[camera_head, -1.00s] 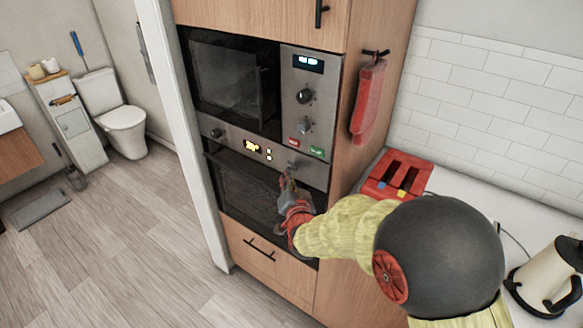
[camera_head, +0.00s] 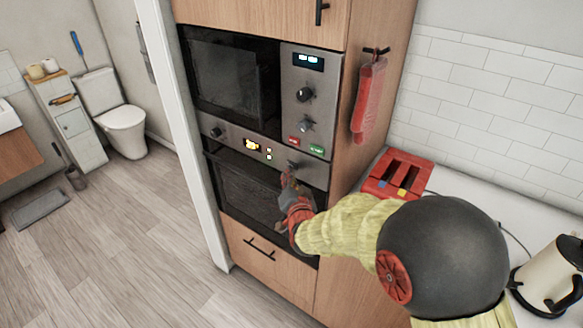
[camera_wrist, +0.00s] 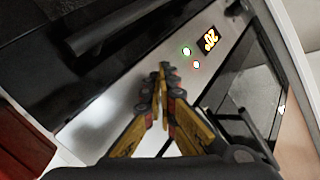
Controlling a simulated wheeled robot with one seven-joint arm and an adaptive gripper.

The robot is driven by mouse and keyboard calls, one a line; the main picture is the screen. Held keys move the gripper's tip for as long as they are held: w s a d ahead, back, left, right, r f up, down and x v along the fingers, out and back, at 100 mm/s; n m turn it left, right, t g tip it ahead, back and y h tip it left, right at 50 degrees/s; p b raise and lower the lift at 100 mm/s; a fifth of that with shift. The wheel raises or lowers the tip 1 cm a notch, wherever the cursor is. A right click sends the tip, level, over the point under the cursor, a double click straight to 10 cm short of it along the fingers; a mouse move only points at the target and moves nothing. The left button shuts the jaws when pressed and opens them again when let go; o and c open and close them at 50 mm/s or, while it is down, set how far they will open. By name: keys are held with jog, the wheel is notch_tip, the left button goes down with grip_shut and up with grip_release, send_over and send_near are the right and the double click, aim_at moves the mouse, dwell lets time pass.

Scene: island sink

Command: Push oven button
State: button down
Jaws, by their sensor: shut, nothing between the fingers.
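The built-in oven (camera_head: 255,195) sits in the tall wooden cabinet, under a microwave. Its steel control strip (camera_head: 235,138) carries a lit yellow display (camera_head: 251,144), two small lit buttons (camera_head: 268,153) and a knob at each end. My gripper (camera_head: 288,176) is shut and empty, just below the strip's right end. The wrist view shows its fingertips (camera_wrist: 165,72) together, apart from both buttons; contact with the strip is unclear.
The microwave (camera_head: 232,80) above has knobs plus red and green buttons. A red toaster (camera_head: 398,175) and a cream kettle (camera_head: 550,275) stand on the counter at right. A red mitt (camera_head: 369,100) hangs on the cabinet side.

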jog(key=shift+w+d, duration=0.15)
jog(key=shift+w, duration=0.05)
dwell(0.4)
jog(key=shift+s, duration=0.15)
jog(key=shift+s+a+b, duration=0.25)
jog(key=shift+a+b, duration=0.1)
jog(key=shift+b, duration=0.05)
jog(key=shift+s, duration=0.1)
jog(key=shift+s+a+b, duration=0.2)
jog(key=shift+s+a, duration=0.75)
jog(key=shift+s, duration=0.2)
jog(key=shift+s+a+b, duration=0.15)
jog(key=shift+s+a, duration=0.75)
jog(key=shift+s, duration=0.25)
